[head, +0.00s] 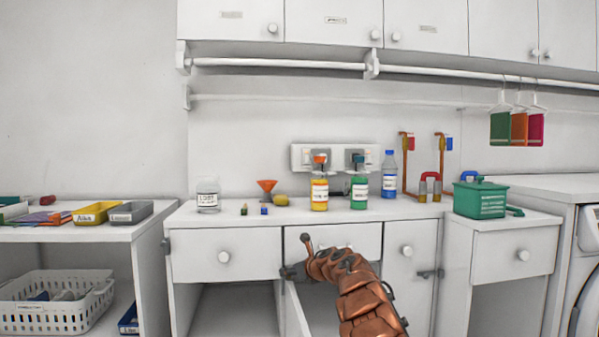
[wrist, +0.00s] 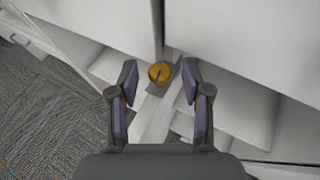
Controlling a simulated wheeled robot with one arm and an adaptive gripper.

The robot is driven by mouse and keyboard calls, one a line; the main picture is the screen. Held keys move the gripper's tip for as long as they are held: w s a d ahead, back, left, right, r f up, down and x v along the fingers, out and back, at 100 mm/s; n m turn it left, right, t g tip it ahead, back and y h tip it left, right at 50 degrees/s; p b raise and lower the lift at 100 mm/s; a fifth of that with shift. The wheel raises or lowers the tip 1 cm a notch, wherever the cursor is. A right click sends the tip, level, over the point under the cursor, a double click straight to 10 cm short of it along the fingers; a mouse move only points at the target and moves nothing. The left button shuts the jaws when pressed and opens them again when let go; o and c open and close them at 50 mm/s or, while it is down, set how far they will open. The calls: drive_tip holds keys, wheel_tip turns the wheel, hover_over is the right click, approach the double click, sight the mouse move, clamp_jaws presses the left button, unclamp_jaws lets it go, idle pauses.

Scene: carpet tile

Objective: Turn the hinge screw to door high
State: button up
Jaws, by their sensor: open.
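The hinge screw (wrist: 159,71) shows in the wrist view as a round, orange-yellow head with a dark mark, on a grey hinge plate. My gripper (wrist: 159,83) is open, with one finger to each side of the screw and a gap on both sides. I cannot tell how far the fingertips are above it. In the head view my copper-coloured arm reaches to the hinge area at the top of the narrow cabinet door (head: 296,311), which stands open, nearly edge-on. The screw is hidden there.
White drawers and a closed door (head: 408,290) flank the open cabinet. Bottles, a funnel (head: 267,186) and a green box (head: 480,198) stand on the counter above. In the wrist view, carpet (wrist: 45,115) lies at left and a shelf (wrist: 240,105) at right.

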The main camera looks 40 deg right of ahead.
drive_tip(key=shift+d+r+n+y+p, duration=0.1)
drive_tip(key=shift+d+n+y+p, duration=0.05)
drive_tip(key=shift+n+y+p, duration=0.6)
drive_tip(key=shift+b+v, duration=0.55)
drive_tip(key=shift+v, duration=3.3)
wheel_tip(320, 180, up, 29)
drive_tip(key=w+m+t+h+p, duration=0.1)
drive_tip(key=w+m+h+p, duration=0.2)
drive_tip(key=m+h+p, duration=0.7)
drive_tip(key=a+m, duration=0.1)
drive_tip(key=m, duration=0.3)
drive_tip(key=shift+r, duration=0.25)
drive_tip(key=shift+m, duration=0.25)
